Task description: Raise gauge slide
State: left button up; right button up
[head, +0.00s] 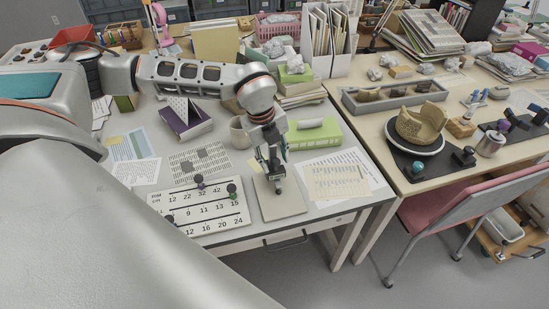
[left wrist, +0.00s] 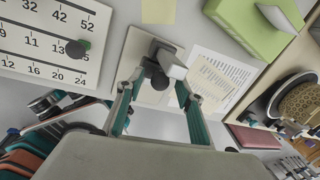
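The gauge stands on a pale base plate (head: 290,207) at the front of the left table, partly hidden by my left gripper (head: 274,168) in the head view. In the left wrist view, a grey block and a dark round knob (left wrist: 157,78) of the gauge stand up from the base plate (left wrist: 134,52). My left gripper (left wrist: 155,92) is open, with its teal fingers on either side of the knob and block. I cannot tell whether a finger touches them. The slide's height is unclear. My right gripper is not in view.
A numbered board (head: 205,208) with dark and green knobs lies left of the gauge. Printed sheets (head: 340,180) lie right of it. A beige mug (head: 239,133) and a green box (head: 314,134) stand behind.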

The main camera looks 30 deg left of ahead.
pick_arm(q)
grip_shut()
notch_tip(320, 180, up, 5)
jog(key=shift+r+p, duration=0.1)
jog(key=shift+p, duration=0.7)
grip_release()
